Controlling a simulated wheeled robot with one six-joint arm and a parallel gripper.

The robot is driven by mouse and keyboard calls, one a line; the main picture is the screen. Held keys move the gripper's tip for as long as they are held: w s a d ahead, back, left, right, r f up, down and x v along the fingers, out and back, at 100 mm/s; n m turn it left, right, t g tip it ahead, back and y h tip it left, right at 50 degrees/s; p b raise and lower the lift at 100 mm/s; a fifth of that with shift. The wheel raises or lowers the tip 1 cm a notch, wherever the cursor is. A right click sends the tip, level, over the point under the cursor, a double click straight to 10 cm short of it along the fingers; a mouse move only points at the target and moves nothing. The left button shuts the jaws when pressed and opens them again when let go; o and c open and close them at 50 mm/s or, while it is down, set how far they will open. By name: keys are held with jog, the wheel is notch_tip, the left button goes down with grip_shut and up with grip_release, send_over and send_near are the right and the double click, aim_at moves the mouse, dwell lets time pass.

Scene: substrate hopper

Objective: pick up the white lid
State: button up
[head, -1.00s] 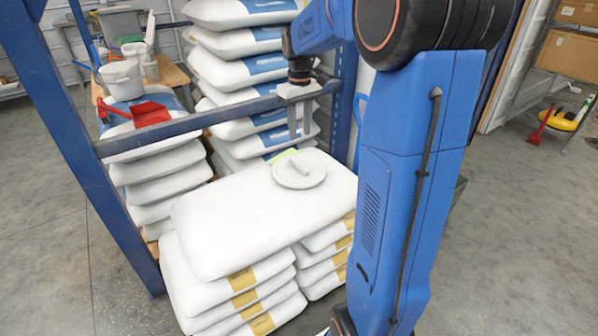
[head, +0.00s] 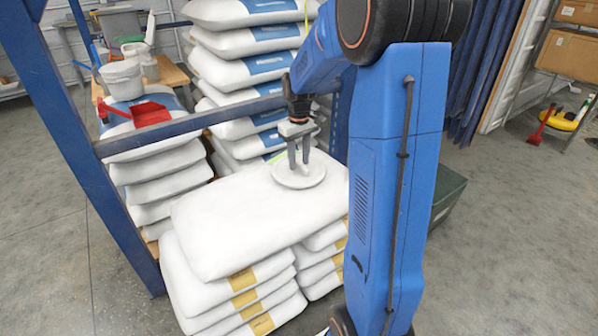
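The white lid (head: 290,181) is a flat round disc with a raised handle in its middle. It lies on the top white sack (head: 235,225) of the front stack, near the sack's far right end. My gripper (head: 299,168) points straight down over the lid. Its two grey fingers stand apart, with their tips low at the lid's handle. The fingers largely hide the handle, and I cannot tell whether they touch it.
A blue rack beam (head: 200,118) crosses behind the front stack, left of my gripper. A tall stack of sacks (head: 240,70) stands behind it. A red scoop (head: 145,112) and white buckets (head: 121,77) sit at the left. A dark green bin (head: 448,192) is at the right.

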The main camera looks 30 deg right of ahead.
jog(key=shift+f, duration=0.25)
jog(key=shift+f, duration=0.2)
jog(key=shift+c, duration=0.3)
grip_shut()
